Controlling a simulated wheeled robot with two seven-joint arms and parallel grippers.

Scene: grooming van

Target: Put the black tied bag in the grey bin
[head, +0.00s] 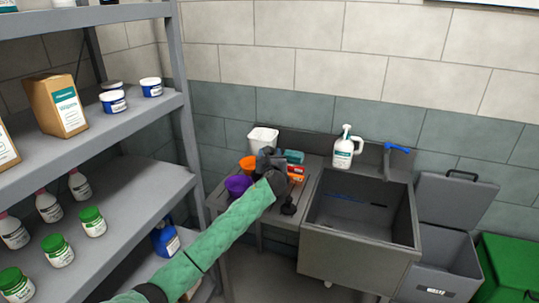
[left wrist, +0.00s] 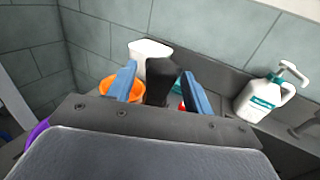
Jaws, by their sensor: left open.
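The neck of the black tied bag (left wrist: 160,88) stands up in the left wrist view between the two blue fingers of my left gripper (left wrist: 158,80). The fingers are open on either side of it, and I cannot tell whether they touch it. The bag's lower part is hidden behind the gripper body. In the head view my left gripper (head: 270,163) is over the counter left of the sink, and it and the arm hide most of the bag. The grey bin (head: 440,264) stands right of the sink with its lid (head: 456,198) raised. My right gripper is not in view.
An orange bowl (head: 248,163), a purple bowl (head: 237,186), a white container (head: 262,139) and small boxes crowd the counter. A pump bottle (head: 344,152) stands behind the sink (head: 360,215). A green bin (head: 508,268) is at far right. A shelf (head: 125,115) fills the left.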

